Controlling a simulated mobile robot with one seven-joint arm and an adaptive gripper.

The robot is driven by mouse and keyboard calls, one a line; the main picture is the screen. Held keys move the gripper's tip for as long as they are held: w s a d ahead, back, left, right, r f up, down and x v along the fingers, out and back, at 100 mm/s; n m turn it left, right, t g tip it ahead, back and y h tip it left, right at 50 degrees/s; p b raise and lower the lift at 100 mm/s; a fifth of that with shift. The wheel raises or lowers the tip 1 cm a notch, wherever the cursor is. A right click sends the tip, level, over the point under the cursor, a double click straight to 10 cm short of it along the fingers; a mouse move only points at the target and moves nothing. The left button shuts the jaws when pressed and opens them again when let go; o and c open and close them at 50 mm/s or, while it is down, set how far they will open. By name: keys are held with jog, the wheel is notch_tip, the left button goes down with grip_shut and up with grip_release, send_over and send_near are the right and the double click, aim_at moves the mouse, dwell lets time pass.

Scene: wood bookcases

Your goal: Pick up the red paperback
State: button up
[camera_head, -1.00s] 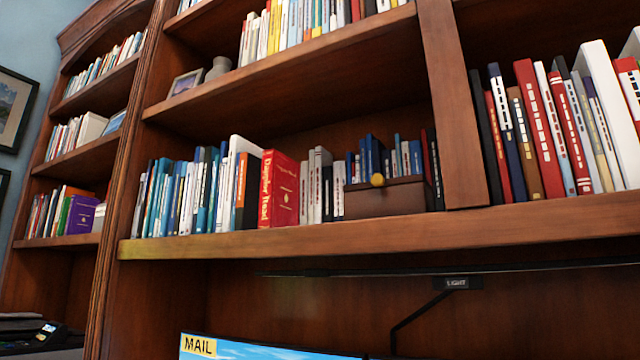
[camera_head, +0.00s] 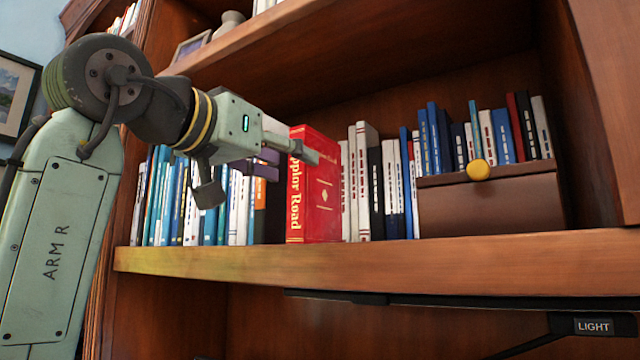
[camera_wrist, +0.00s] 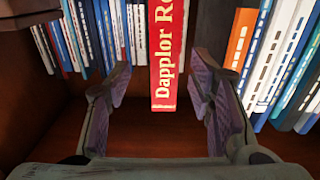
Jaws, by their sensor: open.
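The red paperback (camera_head: 322,200) stands upright on the shelf among other books. Its front cover and part of its gold-lettered spine show in the head view. In the wrist view its spine (camera_wrist: 166,55) faces me, centred between the two fingers. My gripper (camera_head: 262,172) is at the shelf in front of the book, and one finger overlaps the cover in the head view. In the wrist view my gripper (camera_wrist: 162,78) is open, with dark ribbed pads apart on either side of the spine. No contact with the book is visible.
An orange book (camera_wrist: 240,38) and white and blue books stand right of the spine in the wrist view. A brown box (camera_head: 490,205) with a yellow knob sits right on the shelf. The shelf edge (camera_head: 380,256) runs below, and another shelf is above.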

aim_at(298, 165)
jog(key=x, duration=0.3)
jog(key=shift+w+p, duration=0.25)
jog(key=shift+p, duration=0.1)
jog(key=shift+f+p+x, duration=0.2)
jog(key=shift+p+x, duration=0.35)
jog(key=shift+x, duration=0.85)
jog(key=shift+f+p+x, duration=0.2)
jog(key=shift+p+x, duration=0.35)
jog(key=shift+x, duration=0.8)
jog(key=shift+a, duration=0.1)
jog(key=shift+c, duration=0.3)
grip_shut()
